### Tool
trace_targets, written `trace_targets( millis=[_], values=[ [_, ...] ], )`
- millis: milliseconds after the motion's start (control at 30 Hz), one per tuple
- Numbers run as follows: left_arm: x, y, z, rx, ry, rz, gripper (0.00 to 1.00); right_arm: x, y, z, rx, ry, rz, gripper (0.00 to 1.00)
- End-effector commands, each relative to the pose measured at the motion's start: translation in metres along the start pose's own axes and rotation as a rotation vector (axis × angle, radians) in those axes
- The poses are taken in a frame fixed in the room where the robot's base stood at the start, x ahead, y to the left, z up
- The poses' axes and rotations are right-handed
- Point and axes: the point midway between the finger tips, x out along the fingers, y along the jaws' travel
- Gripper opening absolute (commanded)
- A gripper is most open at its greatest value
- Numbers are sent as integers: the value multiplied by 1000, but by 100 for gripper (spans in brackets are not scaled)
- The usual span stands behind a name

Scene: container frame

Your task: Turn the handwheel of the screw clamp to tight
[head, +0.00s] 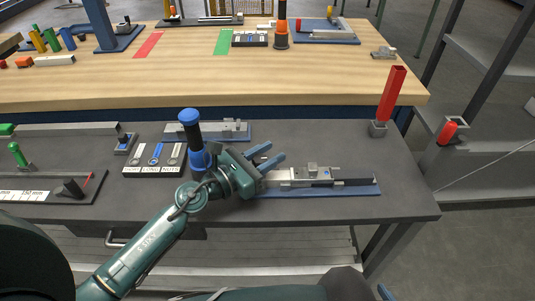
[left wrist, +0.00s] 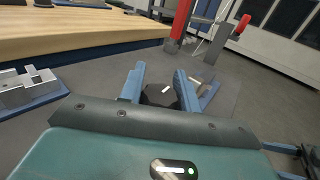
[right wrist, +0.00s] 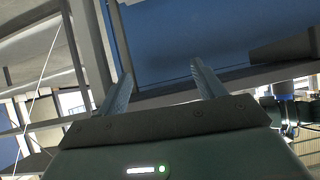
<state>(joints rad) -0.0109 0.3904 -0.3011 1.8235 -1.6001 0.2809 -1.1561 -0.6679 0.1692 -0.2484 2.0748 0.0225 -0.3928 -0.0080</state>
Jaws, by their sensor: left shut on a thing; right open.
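The screw clamp (head: 325,177) lies on a blue base plate (head: 345,190) at the front right of the dark table, with a silver block and a dark bar. My left gripper (head: 272,159) is at the clamp's left end and hides the handwheel in the head view. In the left wrist view the handwheel (left wrist: 158,95) is a dark faceted knob with a white mark, between the blue fingers of my left gripper (left wrist: 159,75), which is shut on it. My right gripper (right wrist: 160,85) is open with nothing between its fingers, away from the clamp.
A second blue-based fixture (head: 235,131) stands behind the clamp. A labelled tray (head: 155,160) lies to the left. A red post (head: 391,95) stands at the table's back right. A wooden bench (head: 200,78) with several parts is behind. The table's right front is clear.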

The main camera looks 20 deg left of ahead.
Motion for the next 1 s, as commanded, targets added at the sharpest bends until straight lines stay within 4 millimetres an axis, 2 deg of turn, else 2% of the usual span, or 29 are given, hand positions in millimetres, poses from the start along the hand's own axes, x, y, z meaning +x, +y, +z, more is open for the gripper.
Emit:
trace_targets(
  millis=[200,433,667,1000],
  values=[
    [0,0,0,0,0,0,10,0,0,0,0,1,0,69],
    [0,0,-7,6,-3,-82,10,13,-1,13,6,19,-7,69],
    [0,-3,-6,5,-4,-223,10,24,-9,17,43,72,-42,69],
    [-1,-6,0,-1,0,-278,10,22,-10,18,73,78,-51,69]
  ],
)
